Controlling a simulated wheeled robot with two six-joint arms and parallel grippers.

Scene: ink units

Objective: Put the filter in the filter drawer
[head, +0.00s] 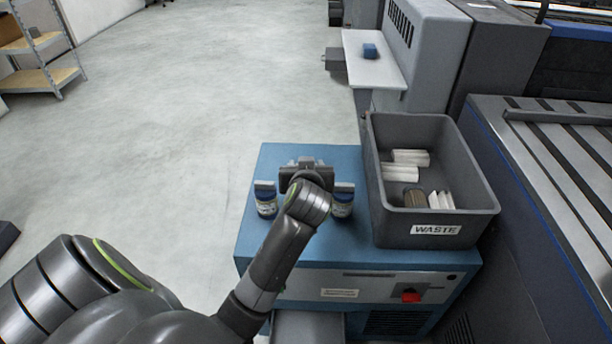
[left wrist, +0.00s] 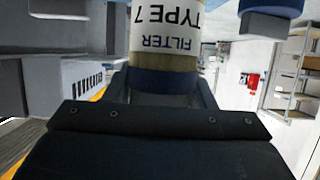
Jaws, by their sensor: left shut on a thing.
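In the head view the held filter is hidden behind the gripper and wrist. My right gripper is not in view.
A grey bin marked WASTE (head: 436,230) stands on the right of the blue unit, with several pale pieces and a brown cylinder (head: 414,197) inside. A red switch (head: 410,296) is on the unit's front. A large machine (head: 560,170) stands to the right. Open floor lies left.

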